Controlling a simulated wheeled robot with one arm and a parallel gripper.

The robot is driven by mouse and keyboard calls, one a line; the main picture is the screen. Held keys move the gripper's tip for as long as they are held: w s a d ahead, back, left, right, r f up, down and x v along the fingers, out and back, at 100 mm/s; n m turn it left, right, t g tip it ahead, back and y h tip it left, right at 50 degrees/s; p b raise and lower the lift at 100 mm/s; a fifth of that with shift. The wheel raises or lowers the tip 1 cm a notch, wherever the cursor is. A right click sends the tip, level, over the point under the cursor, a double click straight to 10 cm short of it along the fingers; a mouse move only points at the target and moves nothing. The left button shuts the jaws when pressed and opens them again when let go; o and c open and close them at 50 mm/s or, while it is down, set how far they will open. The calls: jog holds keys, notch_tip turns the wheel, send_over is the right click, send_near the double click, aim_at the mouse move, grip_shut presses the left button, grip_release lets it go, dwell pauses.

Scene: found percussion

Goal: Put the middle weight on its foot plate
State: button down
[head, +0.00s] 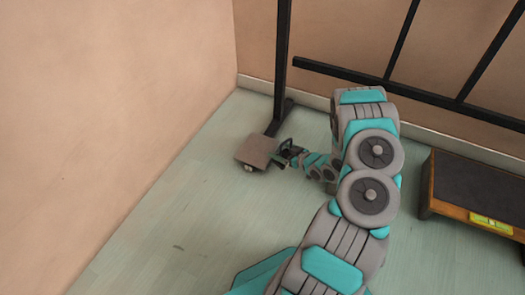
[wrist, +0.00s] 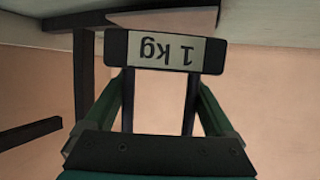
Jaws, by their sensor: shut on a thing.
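The weight I hold shows in the wrist view as a dark block with a pale "1 kg" label (wrist: 165,51), upside down in that picture. My gripper (head: 285,156) is shut on it. In the head view the weight is too small and dark to tell apart from the jaws. A square grey-brown plate (head: 256,149) sits at the end of the dark stand's foot, just left of my gripper. Part of it also shows behind the weight in the wrist view (wrist: 170,19). I cannot tell whether weight and plate touch.
A black stand (head: 282,50) with a rail (head: 400,92) rises behind my gripper. A low dark-topped box with a wooden edge (head: 470,195) stands at the right, with a green-yellow level (head: 490,223) at its front. A wall closes the left; the floor before the plate is clear.

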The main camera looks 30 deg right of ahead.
jog(key=w+a, duration=0.1)
jog(key=w, duration=0.4)
jog(key=w+a+f, duration=0.1)
jog(key=w+a, duration=0.1)
jog(key=w, duration=0.2)
jog(key=w+a, duration=0.2)
jog(key=w, duration=0.3)
jog(key=shift+w+f+b, duration=0.2)
jog(key=shift+w+b, duration=0.15)
jog(key=shift+a+f+b, duration=0.1)
jog(key=shift+f+b, duration=0.2)
jog(key=shift+f, duration=1.5)
grip_release()
jog(key=shift+f, duration=0.1)
